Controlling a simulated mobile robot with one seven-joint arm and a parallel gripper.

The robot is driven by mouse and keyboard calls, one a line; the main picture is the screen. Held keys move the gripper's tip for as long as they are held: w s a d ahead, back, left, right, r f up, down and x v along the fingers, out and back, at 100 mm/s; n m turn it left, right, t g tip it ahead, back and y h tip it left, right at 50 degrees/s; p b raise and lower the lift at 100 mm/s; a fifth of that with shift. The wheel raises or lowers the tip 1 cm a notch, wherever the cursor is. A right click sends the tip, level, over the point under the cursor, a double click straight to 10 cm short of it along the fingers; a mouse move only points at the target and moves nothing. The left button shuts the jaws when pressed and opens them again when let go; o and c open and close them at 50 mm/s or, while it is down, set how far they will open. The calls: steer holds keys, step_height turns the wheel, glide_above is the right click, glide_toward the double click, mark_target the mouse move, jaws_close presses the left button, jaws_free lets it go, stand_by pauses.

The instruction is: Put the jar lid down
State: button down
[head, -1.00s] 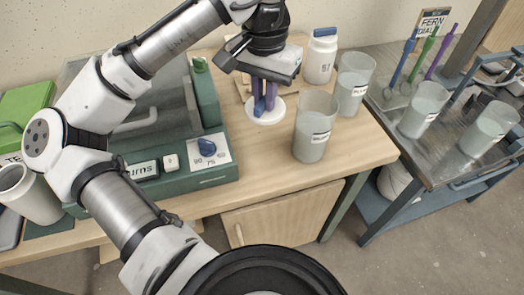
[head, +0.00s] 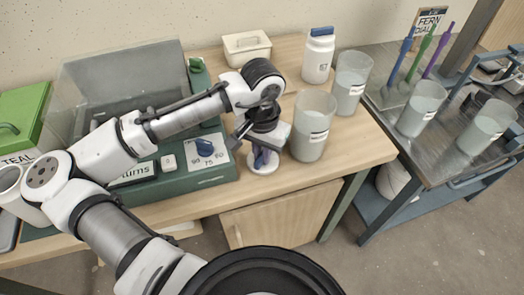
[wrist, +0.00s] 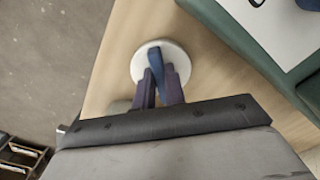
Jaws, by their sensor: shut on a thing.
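The jar lid (head: 264,168) is a white disc with a blue grip on top. My gripper (head: 262,158) is shut on the blue grip, with the disc below the fingertips, near the front edge of the wooden bench. In the wrist view the lid (wrist: 175,56) shows as a white round, with the blue grip between the two dark purple fingers of my gripper (wrist: 158,86). I cannot tell whether the disc touches the bench top. My arm hides part of the lid in the head view.
The bench (head: 345,150) bears a green box with a dial (head: 205,147) left of the lid. A translucent bucket (head: 312,125) stands close on the right, another bucket (head: 350,82) and a white jar (head: 318,55) behind. A white container (head: 246,48) sits at the back.

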steer(key=shift+f, duration=0.2)
steer(key=c, duration=1.5)
jaws_free()
steer(key=shift+o, duration=0.2)
steer(key=shift+r, duration=0.1)
step_height(320, 180, up, 12)
